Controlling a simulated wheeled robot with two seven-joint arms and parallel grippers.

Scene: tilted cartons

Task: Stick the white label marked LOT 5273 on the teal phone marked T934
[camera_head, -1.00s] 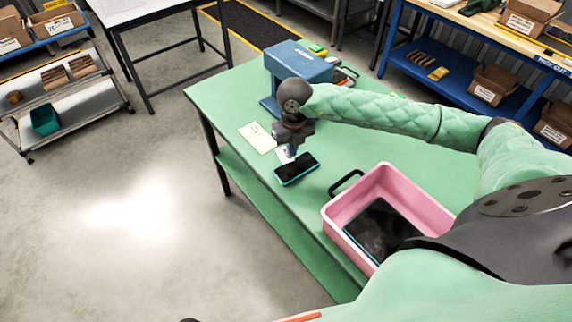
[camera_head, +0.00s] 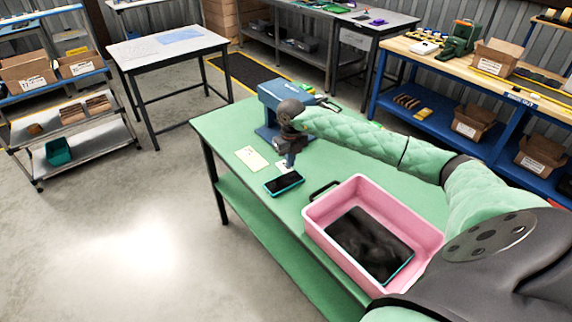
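The teal phone (camera_head: 284,183), dark screen up and teal at its edge, lies flat on the green table (camera_head: 330,170) near its front edge. My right gripper (camera_head: 289,162) points down just behind the phone. A small white piece (camera_head: 281,165), perhaps the label, shows at its fingertips. I cannot tell whether it is gripped or lies on the table. The fingers are too small to judge open or shut. A pale yellow sheet (camera_head: 251,158) lies left of the gripper. No print on label or phone is readable. My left gripper is out of view.
A blue device (camera_head: 283,96) stands behind my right gripper, partly hidden by it. A pink bin (camera_head: 318,229) holding a large dark tablet (camera_head: 369,244) sits right of the phone. A black handle-like loop (camera_head: 322,190) is beside the bin. Open floor lies left of the table.

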